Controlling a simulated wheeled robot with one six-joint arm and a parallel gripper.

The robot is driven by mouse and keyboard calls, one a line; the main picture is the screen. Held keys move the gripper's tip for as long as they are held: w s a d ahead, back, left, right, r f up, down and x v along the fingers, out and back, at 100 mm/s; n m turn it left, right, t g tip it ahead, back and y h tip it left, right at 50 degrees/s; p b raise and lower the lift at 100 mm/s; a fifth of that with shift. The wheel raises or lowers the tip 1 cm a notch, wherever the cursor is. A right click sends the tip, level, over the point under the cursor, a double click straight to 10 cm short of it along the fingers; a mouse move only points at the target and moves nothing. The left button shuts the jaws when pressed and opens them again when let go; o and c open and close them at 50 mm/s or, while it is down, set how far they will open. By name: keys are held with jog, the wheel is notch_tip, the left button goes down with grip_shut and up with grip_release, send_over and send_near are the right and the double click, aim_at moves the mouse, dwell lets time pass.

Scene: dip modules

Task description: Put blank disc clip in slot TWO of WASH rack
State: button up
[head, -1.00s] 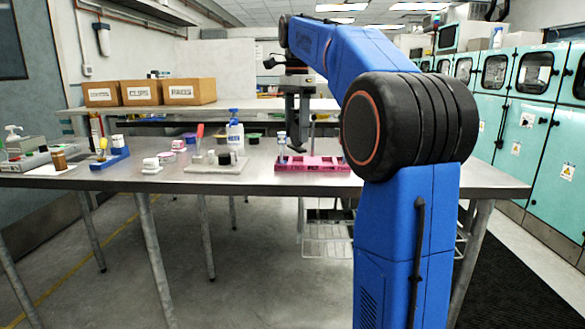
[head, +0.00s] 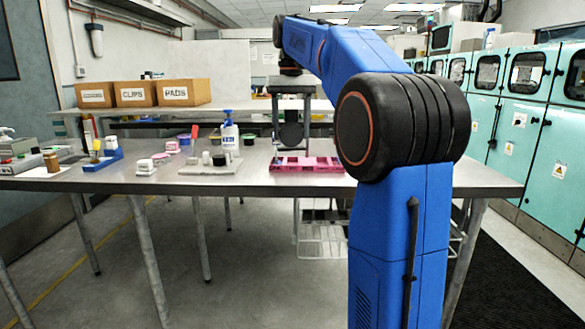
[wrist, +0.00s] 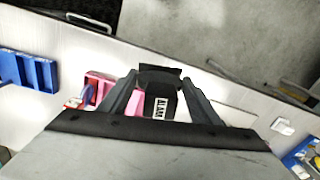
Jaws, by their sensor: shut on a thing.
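My gripper (head: 291,120) is above the pink rack (head: 305,165) on the steel table in the head view. In the wrist view, my gripper (wrist: 160,95) is shut on the black clip, whose white label (wrist: 160,107) seems to read BLANK. Part of the pink rack (wrist: 98,84) shows beside and behind the clip. Slot labels on the rack are too small to read.
A blue rack (head: 95,163) and a grey board (head: 210,166) with small items stand left on the table. A blue-topped bottle (head: 228,133) stands behind the board. Cardboard boxes (head: 135,93) sit on the back shelf. My arm hides the table's right part.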

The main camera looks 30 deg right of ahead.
jog(key=n, duration=1.5)
jog(key=shift+r+n, duration=0.1)
jog(key=shift+n, duration=0.2)
